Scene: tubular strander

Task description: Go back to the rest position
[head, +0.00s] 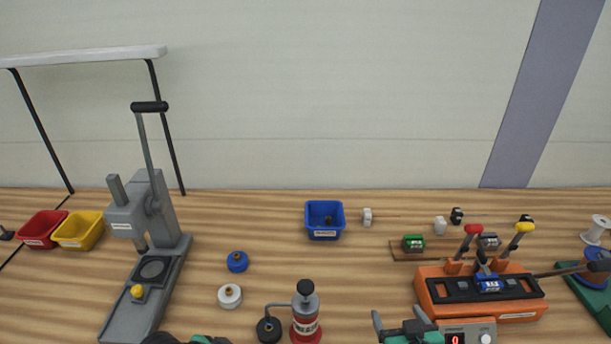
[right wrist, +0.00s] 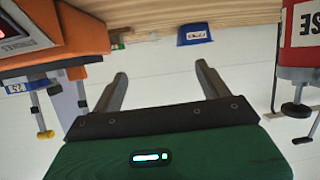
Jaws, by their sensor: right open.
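My right gripper (head: 399,325) shows at the bottom edge of the head view, right of the red bottle. Its two fingers are apart with nothing between them. In the right wrist view the same gripper (right wrist: 160,82) has its dark fingers spread and empty, above its green body. A small green and dark part at the bottom edge of the head view, left of centre, appears to be my left gripper (head: 185,339). Its fingers cannot be made out.
An orange fixture (head: 480,300) with red and yellow levers stands right of my right gripper. A red bottle (head: 306,322) stands to its left. A blue bin (head: 324,222) is farther back. A grey lever press (head: 150,225) stands at left.

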